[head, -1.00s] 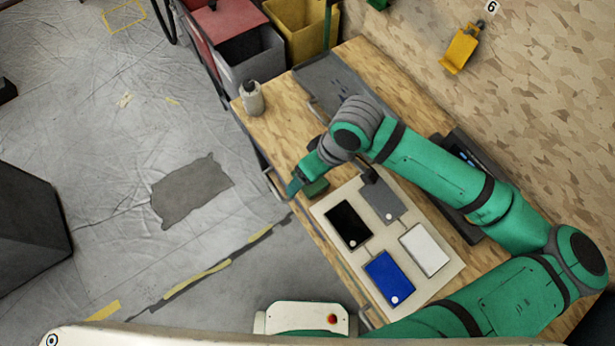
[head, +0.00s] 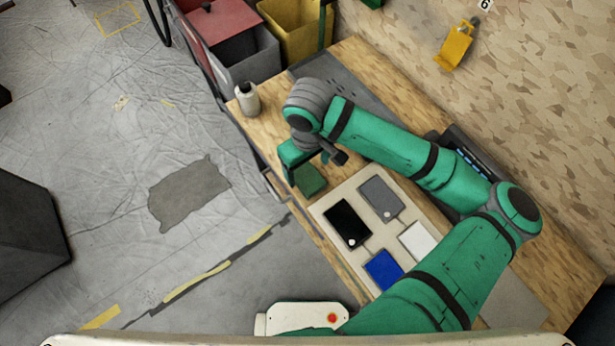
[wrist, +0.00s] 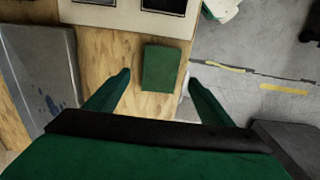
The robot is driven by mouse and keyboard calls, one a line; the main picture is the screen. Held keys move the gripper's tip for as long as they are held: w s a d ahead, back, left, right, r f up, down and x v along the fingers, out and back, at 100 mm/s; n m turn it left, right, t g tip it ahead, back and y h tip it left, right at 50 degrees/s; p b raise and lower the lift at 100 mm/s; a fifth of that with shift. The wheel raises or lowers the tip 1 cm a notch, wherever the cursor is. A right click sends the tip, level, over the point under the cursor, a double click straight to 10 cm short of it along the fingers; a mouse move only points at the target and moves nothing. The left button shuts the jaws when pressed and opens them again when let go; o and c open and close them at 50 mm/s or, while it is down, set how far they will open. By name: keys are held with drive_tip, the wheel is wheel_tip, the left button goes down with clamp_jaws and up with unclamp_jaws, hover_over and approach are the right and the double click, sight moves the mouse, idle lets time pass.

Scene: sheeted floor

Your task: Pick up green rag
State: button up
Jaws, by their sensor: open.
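In the wrist view the rag (wrist: 161,68) lies ahead of and between my two fingers. My gripper (wrist: 158,78) is open and empty, with the fingers spread wider than the rag. In the head view my gripper (head: 302,163) hangs just over or behind the rag. I cannot tell the exact height gap.
A pale board (head: 388,226) holds black, grey, white and blue panels. A bottle (head: 247,99) stands at the bench's left edge. A grey tray (wrist: 44,70) lies left in the wrist view. Red and yellow bins (head: 298,30) stand beyond the bench.

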sight(308, 177)
drive_tip(key=shift+f, duration=2.3)
drive_tip(key=c, duration=1.2)
drive_tip(key=shift+o, duration=0.2)
drive_tip(key=shift+r, duration=0.1)
